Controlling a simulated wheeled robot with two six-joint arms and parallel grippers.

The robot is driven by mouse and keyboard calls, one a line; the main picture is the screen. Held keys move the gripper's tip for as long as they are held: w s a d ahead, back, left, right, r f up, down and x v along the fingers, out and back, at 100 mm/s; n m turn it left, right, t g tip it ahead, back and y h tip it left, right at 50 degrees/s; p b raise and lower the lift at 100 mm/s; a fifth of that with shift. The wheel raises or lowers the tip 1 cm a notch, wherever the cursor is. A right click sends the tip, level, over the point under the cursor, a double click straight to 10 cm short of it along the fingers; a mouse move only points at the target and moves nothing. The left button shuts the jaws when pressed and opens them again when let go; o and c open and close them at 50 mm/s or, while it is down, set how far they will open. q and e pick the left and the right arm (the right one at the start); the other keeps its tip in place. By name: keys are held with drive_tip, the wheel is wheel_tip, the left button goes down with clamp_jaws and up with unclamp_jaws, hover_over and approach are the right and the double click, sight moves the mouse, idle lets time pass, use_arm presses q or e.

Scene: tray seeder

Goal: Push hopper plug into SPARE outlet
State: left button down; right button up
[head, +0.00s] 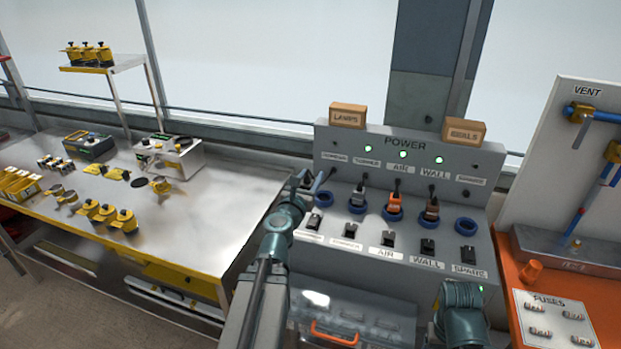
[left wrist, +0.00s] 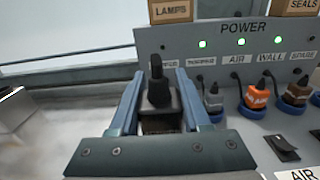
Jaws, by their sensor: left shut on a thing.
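My left gripper (head: 308,182) is at the left end of the grey power panel. It is shut on a dark plug (left wrist: 159,88), which stands upright between the two fingers in the left wrist view. The plug appears above the leftmost blue outlet ring (head: 323,198), which looks empty in the head view; the exact gap is unclear. The SPARE outlet (head: 466,226) is the empty blue ring at the far right, above the SPARE label (head: 468,270). My right gripper does not show; only part of my right arm is visible at the bottom.
A grey plug (head: 359,194), an orange plug (head: 394,203) and a brown plug (head: 432,209) sit in the middle outlets, between the gripper and SPARE. Black switches (head: 388,239) line the front. LAMPS (head: 347,115) and SEALS (head: 464,131) boxes stand on top.

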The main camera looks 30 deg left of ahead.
use_arm(q)
drive_tip(key=shift+r+p, duration=0.3)
drive_tip(key=shift+r, duration=0.45)
drive_tip(key=shift+f, duration=0.1)
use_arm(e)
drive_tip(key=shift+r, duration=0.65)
use_arm(q)
drive_tip(key=w+d, duration=0.8)
drive_tip(key=d, duration=0.6)
drive_tip(key=w+d, duration=0.9)
drive_tip(key=d, duration=0.5)
drive_tip(key=w+d, duration=0.8)
drive_tip(key=d, duration=0.7)
drive_tip(key=shift+w, duration=0.35)
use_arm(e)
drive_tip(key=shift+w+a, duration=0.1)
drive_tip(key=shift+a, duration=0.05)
use_arm(q)
drive_tip(key=shift+d, duration=0.1)
drive_tip(key=s+a, duration=0.6)
drive_tip(key=a, duration=0.4)
drive_tip(key=shift+s+a, duration=0.2)
drive_tip(key=shift+a, duration=0.1)
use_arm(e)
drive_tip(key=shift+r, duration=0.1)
